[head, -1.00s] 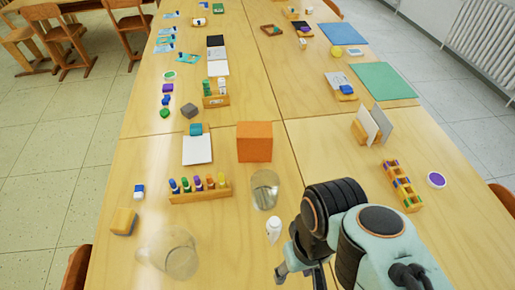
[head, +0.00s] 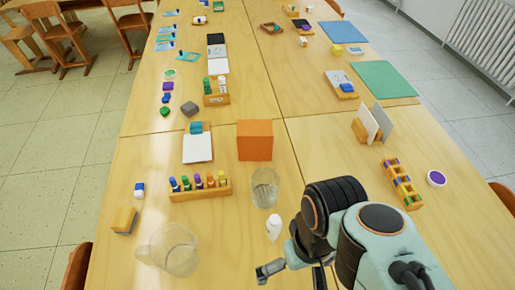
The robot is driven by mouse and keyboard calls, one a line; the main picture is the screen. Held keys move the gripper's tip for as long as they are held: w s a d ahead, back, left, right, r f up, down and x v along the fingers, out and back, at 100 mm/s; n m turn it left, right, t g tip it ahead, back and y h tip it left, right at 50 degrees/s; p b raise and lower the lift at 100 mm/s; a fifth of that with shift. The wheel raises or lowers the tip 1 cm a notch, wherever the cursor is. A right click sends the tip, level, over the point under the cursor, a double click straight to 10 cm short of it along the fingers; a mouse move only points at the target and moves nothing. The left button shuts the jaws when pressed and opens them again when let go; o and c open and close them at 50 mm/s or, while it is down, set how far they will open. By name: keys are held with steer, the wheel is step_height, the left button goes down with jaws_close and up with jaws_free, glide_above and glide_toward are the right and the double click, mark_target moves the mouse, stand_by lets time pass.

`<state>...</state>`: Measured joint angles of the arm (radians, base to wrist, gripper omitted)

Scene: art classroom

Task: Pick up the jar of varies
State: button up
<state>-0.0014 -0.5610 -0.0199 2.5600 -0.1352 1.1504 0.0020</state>
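A clear glass jar-like vessel (head: 265,188) stands upright on the table in front of the orange block. A larger clear vessel with a handle (head: 170,251) is at the front left. I cannot tell contents in either, and no label shows. A small white bottle (head: 273,229) stands just in front of the first vessel. My gripper (head: 293,274) is low at the front, nearer the camera than the bottle. Its fingers are spread, with nothing seen between them. Its right finger is partly hidden by my arm.
An orange block (head: 254,141) stands behind the glass vessel. A wooden rack (head: 201,192) of several coloured bottles is to its left. A wooden holder (head: 403,184) with coloured pieces and a purple-topped round pot (head: 436,178) are at the right. The table's front middle is mostly clear.

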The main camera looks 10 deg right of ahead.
steer(key=w+r+m+t, duration=0.3)
steer(key=w+r+m, duration=0.15)
steer(key=w, duration=0.55)
steer(key=m, duration=0.3)
glide_above(265, 182)
steer(key=s, duration=0.3)
step_height(265, 182, down, 7)
steer(key=f+g, duration=0.1)
steer(key=f, duration=0.4)
steer(key=f+g, duration=0.1)
steer(key=f, duration=0.9)
steer(key=shift+s+a+f+g+h, duration=0.25)
steer(key=shift+s+a+g+h, duration=0.05)
steer(key=shift+a+g+h, duration=0.1)
steer(key=c, duration=1.1)
